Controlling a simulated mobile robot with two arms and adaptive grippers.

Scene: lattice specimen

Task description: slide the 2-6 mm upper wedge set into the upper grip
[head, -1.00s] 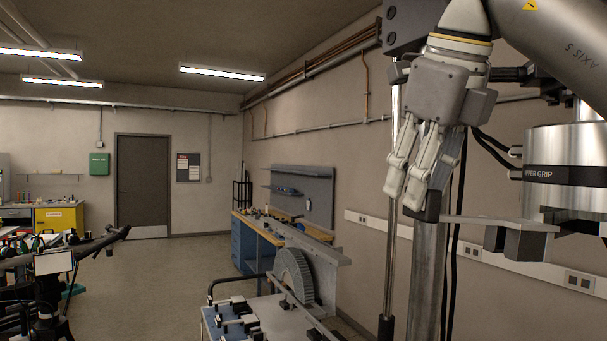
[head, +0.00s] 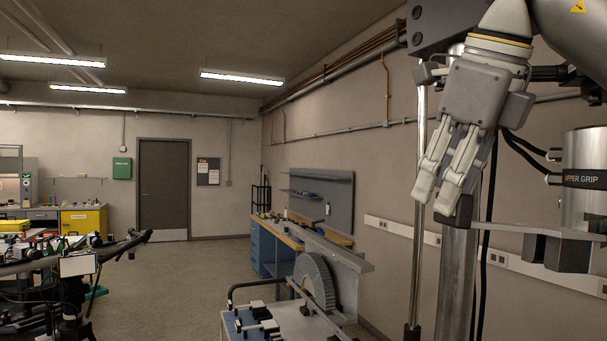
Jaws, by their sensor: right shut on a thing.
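The upper grip (head: 588,205) is a silver cylinder with a black labelled band, cut off by the right edge of the head view. My right gripper (head: 447,203) points down, left of it, with its fingers close together on the dark end of a flat grey bar. The bar runs right to dark blocks, which I take for the upper wedge set (head: 568,255). The blocks hang low, near the underside of the upper grip. Whether they touch it or sit inside it cannot be told. My left gripper is not seen.
A steel column (head: 458,275) and a thin rod (head: 417,200) stand by my right gripper. Black cables hang behind it. A cart (head: 283,325) with small parts and a grey toothed disc (head: 315,280) stand lower centre. Floor is open toward the door (head: 163,185).

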